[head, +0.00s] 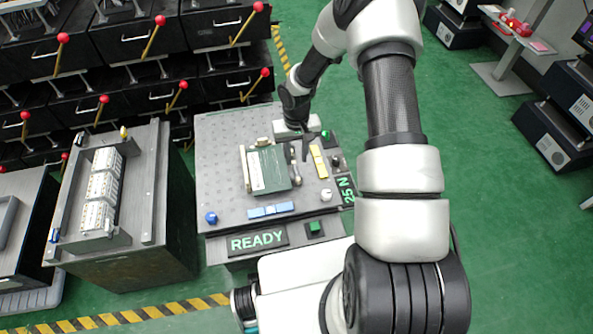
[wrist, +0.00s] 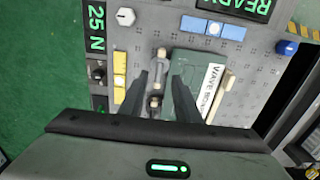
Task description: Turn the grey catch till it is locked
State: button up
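The grey catch (head: 294,167) is a small metal lever along the right side of a green box (head: 269,169) on the grey perforated bench top. In the wrist view the catch (wrist: 159,58) lies beside the green box (wrist: 186,82), with a rounded knob-like part at each visible end. My gripper (head: 298,147) is above the bench at the far end of the catch. In the wrist view my gripper (wrist: 158,76) is open, its two dark fingers on either side of the catch's near part. I cannot tell whether either finger touches it.
A yellow block (head: 318,161), a blue block (head: 271,210), a white knob (head: 326,195) and a blue knob (head: 211,218) surround the box. A beige bar (wrist: 225,86) stands at its other side. Displays read READY (head: 258,241) and 25 N (head: 347,190).

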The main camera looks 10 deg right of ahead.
aim_at(297, 172)
notch_tip(297, 172, down, 7)
jog(key=shift+f+b, duration=0.15)
jog(key=shift+b, duration=0.5)
grip_shut()
